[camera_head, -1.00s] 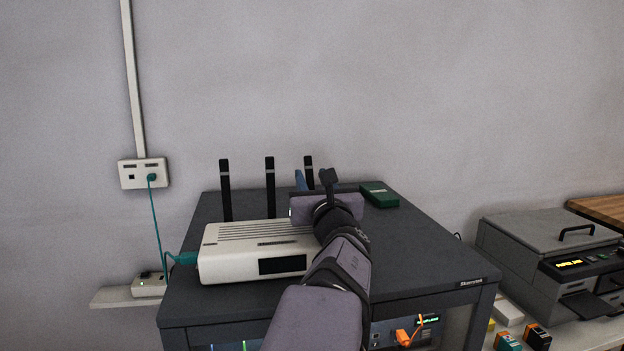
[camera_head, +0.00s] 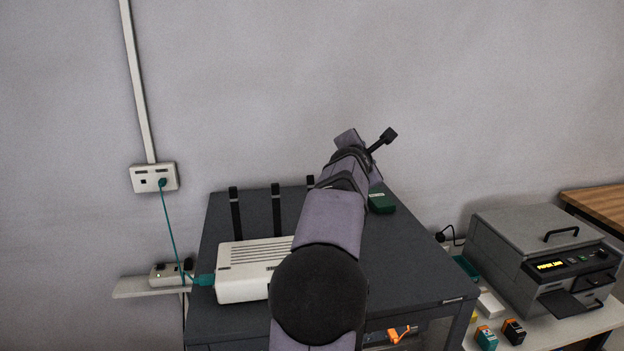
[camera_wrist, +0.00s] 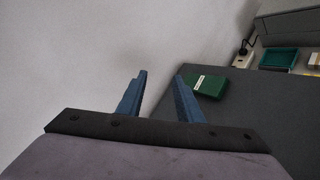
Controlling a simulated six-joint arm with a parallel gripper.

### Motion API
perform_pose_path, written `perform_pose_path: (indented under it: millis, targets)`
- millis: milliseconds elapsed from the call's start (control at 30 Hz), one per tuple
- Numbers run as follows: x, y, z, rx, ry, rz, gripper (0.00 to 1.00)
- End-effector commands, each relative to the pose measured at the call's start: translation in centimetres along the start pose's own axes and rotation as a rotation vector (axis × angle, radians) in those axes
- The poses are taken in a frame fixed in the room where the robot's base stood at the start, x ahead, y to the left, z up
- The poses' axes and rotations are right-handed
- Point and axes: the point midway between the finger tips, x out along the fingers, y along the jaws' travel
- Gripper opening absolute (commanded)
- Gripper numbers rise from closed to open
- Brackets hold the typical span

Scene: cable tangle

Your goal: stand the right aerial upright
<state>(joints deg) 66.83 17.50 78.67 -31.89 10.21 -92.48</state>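The white router (camera_head: 243,285) sits on the dark cabinet top. Its left aerial (camera_head: 235,212) and middle aerial (camera_head: 277,208) stand upright behind it. The right aerial (camera_head: 310,181) shows only its black tip, which looks upright; my arm hides its lower part. My gripper's two blue fingers (camera_wrist: 160,75) are apart with nothing between them in the wrist view. In the head view the fingers are hidden behind my wrist, which is above and to the right of the right aerial. No aerial shows in the wrist view.
A green box (camera_head: 381,203) lies on the cabinet (camera_head: 420,270) behind my arm, and also shows in the wrist view (camera_wrist: 208,87). A teal cable (camera_head: 172,235) runs from the wall socket (camera_head: 154,178) down on the left. A printer (camera_head: 535,260) stands at right.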

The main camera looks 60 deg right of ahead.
Motion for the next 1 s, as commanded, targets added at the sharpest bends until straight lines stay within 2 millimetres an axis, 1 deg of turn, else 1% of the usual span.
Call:
perform_pose_path:
  millis: [33,167,333,467,667,800,1000]
  targets:
    - [0.2,1.1,1.0,0.075,0.012,-0.056,0.33]
    - [1.1,0.5,1.0,0.279,0.033,-0.209,0.33]
    - [1.1,-0.1,0.1,0.534,0.047,-0.417,0.33]
    - [0.3,-0.2,-1.2,0.714,0.047,-0.584,0.33]
    - [-2.1,0.2,-3.6,0.964,0.025,-0.855,0.33]
    - [-4.5,1.0,-5.4,1.101,-0.004,-1.043,0.33]
    - [-8.4,2.5,-7.5,1.241,-0.064,-1.294,0.33]
